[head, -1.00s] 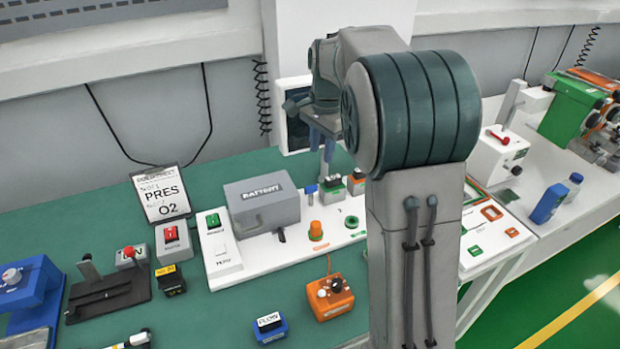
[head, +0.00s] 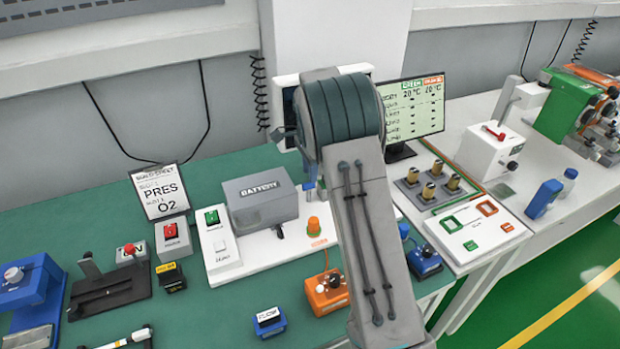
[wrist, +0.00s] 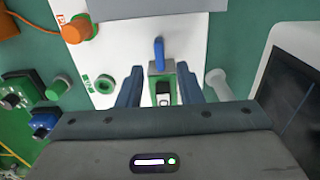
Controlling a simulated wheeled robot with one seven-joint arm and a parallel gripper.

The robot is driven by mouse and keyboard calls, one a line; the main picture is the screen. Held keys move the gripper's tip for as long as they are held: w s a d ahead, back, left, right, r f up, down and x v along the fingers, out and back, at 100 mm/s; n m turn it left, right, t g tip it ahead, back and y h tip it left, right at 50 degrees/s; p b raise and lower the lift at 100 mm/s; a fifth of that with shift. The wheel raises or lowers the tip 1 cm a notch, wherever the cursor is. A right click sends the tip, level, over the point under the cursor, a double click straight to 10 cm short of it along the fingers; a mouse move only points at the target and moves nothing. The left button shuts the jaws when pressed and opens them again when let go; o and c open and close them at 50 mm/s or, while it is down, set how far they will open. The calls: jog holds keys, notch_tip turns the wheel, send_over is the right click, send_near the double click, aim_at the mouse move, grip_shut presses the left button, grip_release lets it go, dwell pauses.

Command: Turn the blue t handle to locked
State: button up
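The blue T handle (wrist: 159,52) shows in the wrist view as a short upright blue bar on a small grey block. Gaps show on both sides, and I see no contact. I cannot read whether the handle is at locked.
In the wrist view an orange-red knob (wrist: 77,29) and a green ring (wrist: 104,84) are left of the fingers. A pale rod (wrist: 217,82) and a dark screen (wrist: 292,90) are at the right. In the head view the grey battery box (head: 262,198) stands left of my arm.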

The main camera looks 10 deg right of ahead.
aim_at(309, 192)
jog(key=shift+f, duration=2.05)
grip_shut()
